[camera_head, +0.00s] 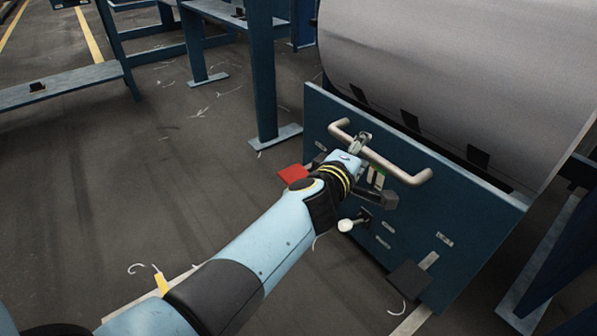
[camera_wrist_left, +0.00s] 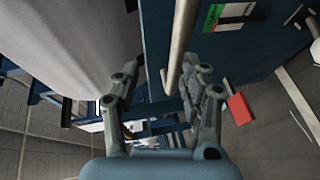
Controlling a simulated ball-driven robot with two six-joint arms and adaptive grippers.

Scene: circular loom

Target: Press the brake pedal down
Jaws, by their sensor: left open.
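A red pedal (camera_head: 293,174) sticks out low from the left side of the blue panel (camera_head: 460,240). It also shows in the left wrist view (camera_wrist_left: 240,109), right of my fingers. A black pedal (camera_head: 410,279) hangs at the panel's lower right on a metal arm. No readable label tells which is the brake. My left gripper (camera_head: 363,150) is at the panel's pale handle bar (camera_head: 398,172), above the red pedal and apart from it. In the wrist view its fingers (camera_wrist_left: 165,80) are spread, with the bar's end (camera_wrist_left: 174,88) showing between them. My right gripper is out of view.
A big grey fabric roll (camera_head: 455,75) lies behind the panel. A knob with a pale ball (camera_head: 346,225) and a dark block (camera_head: 379,197) project from the panel. Blue steel frames (camera_head: 262,75) stand at the back. Floor (camera_head: 150,190) to the left is mostly clear.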

